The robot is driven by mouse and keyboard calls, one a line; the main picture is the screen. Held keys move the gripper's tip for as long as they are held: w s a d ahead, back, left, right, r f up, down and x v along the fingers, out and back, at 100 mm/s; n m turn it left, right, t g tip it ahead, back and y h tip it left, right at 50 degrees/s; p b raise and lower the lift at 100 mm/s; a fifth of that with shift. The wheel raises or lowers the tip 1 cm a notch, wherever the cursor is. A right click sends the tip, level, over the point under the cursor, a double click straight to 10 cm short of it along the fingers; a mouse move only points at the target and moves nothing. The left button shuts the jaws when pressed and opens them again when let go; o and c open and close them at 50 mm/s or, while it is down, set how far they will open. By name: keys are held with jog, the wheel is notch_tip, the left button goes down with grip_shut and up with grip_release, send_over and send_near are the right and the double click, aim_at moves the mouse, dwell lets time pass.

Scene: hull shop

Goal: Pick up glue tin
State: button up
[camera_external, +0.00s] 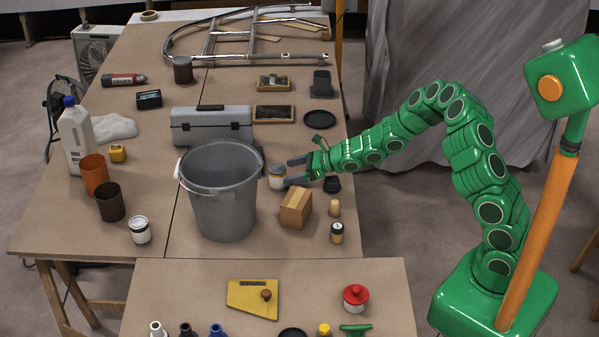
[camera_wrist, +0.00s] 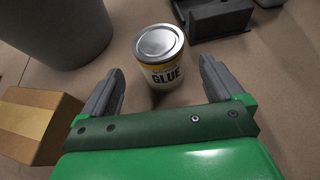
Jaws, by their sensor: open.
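The glue tin (camera_wrist: 160,60) is a small round can with a silver lid and a white and yellow label reading GLUE. It stands upright on the table just beyond my open fingertips in the wrist view. In the external view the glue tin (camera_external: 277,177) stands right of the grey bucket, with my gripper (camera_external: 291,171) coming in from the right. My gripper (camera_wrist: 158,84) is open, with one grey finger to each side of the tin's line, and nothing is held. The lower edge of the tin shows between the fingers.
The grey bucket (camera_external: 222,205) stands close left of the tin. A cardboard box (camera_external: 296,207) sits just in front of it, and at the left in the wrist view (camera_wrist: 36,125). A dark grey block-like object (camera_wrist: 219,20) lies behind the tin to the right.

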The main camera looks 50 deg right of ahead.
aim_at(277, 173)
jog(key=shift+r+x, duration=0.2)
jog(key=shift+x, duration=1.25)
jog(key=shift+r+x, duration=0.15)
jog(key=shift+x, duration=1.25)
jog(key=shift+w, duration=0.15)
jog(key=shift+c, duration=0.3)
jog(key=c, duration=1.2)
